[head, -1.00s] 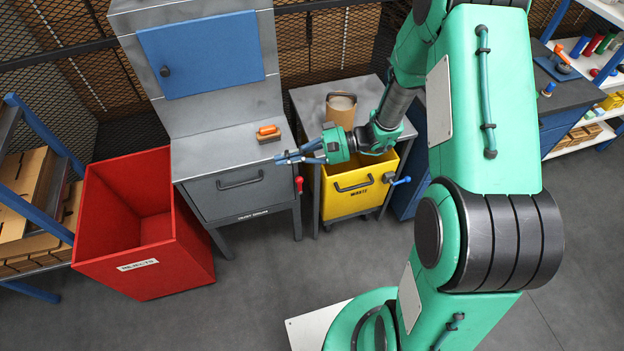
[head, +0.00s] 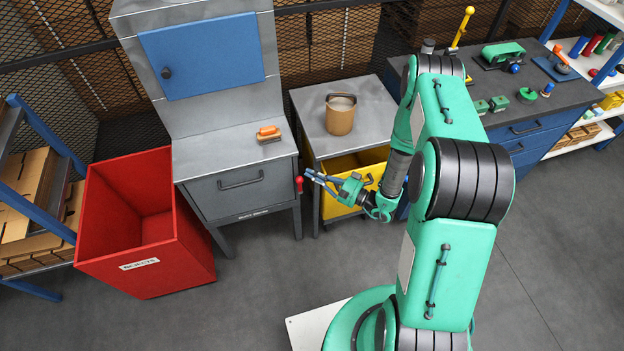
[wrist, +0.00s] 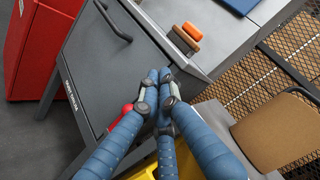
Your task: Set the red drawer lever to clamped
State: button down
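The red lever (head: 299,185) is at the right front edge of the grey drawer cabinet (head: 232,150), beside the closed drawer (head: 240,190). Its red end also shows in the wrist view (wrist: 127,109), partly behind my left finger. In the head view my gripper (head: 311,175) is just right of the lever, its blue fingers pointing left toward the cabinet. In the wrist view its fingertips (wrist: 159,77) come together with nothing seen between them. The lever appears beside the fingers; I cannot tell whether they touch. Any position marking is not readable.
An orange-topped block (head: 268,134) lies on the cabinet top. A red reject bin (head: 150,255) stands left. A table with a tan bucket (head: 340,115) and a yellow bin (head: 345,165) stands right, close to my gripper. The floor in front is clear.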

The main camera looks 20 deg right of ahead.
aim_at(300, 185)
jog(key=s+d+f+m+t+h, duration=0.3)
jog(key=s+d+f+h, duration=0.1)
jog(key=f, duration=0.7)
jog(key=shift+d+f+h, duration=0.3)
jog(key=shift+d+h, duration=0.5)
jog(key=shift+d, duration=0.1)
jog(key=shift+w, duration=0.15)
jog(key=x, duration=1)
jog(key=shift+b, duration=0.4)
